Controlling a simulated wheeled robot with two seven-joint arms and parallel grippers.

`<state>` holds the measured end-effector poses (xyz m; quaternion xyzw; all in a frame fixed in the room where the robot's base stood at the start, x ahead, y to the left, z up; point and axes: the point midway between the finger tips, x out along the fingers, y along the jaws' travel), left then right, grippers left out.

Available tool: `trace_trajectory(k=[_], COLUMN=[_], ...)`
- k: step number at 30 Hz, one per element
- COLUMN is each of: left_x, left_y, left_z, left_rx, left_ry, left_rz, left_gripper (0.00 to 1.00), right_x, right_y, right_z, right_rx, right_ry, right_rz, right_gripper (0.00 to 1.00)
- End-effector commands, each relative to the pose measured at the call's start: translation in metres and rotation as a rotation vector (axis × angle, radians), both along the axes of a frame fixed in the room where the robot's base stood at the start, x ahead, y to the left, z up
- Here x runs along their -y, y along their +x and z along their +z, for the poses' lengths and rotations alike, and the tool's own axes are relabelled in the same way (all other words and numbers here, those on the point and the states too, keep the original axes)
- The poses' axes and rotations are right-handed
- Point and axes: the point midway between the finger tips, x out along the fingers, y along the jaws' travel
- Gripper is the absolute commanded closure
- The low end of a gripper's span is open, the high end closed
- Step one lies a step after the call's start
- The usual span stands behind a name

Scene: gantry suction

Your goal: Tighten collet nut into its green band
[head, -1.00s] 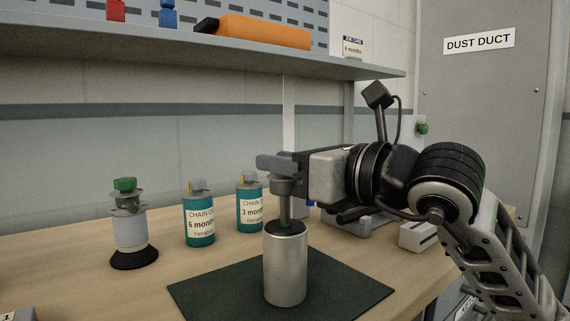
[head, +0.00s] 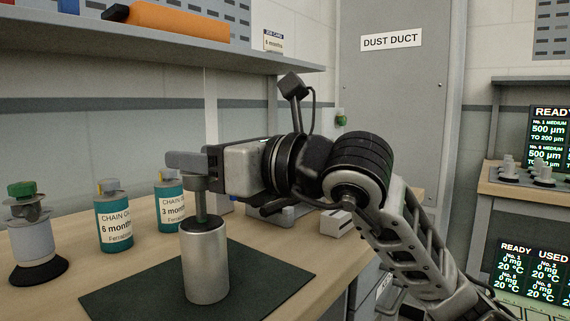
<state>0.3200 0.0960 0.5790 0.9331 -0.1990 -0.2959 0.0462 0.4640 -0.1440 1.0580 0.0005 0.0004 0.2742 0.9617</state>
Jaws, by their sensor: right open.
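A silver metal cylinder (head: 206,265) stands upright on a dark green mat (head: 265,275). A thin grey shaft rises from its dark top, with a small green mark low on the shaft. A wider grey round piece (head: 204,184) sits at the head of the shaft; I cannot tell for sure whether it is the collet nut. My left gripper is out of view.
Two teal chain oil bottles (head: 115,225) and a green-capped dispenser (head: 35,240) stand on the bench at left. A shelf (head: 200,53) overhangs the back, carrying an orange tool (head: 180,20). The front of the mat is clear.

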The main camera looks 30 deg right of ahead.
Motion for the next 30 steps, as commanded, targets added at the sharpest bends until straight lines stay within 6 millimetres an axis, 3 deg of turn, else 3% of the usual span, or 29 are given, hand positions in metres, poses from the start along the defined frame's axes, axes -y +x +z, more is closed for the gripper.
trace_trajectory(k=[8,18,30], left_x=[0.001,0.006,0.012], left_y=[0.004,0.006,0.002], left_z=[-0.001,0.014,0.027], left_rx=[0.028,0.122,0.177], left_ry=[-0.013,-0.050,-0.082], left_rz=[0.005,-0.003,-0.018], left_gripper=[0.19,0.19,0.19], right_x=[0.033,0.066,0.078], right_y=[-0.051,-0.107,-0.127], right_z=[-0.003,-0.004,-0.001], right_rx=[0.002,0.000,-0.003], right_ry=[-0.005,-0.004,-0.003], right_rz=[-0.006,-0.003,-0.001], right_gripper=[0.53,0.53,0.53])
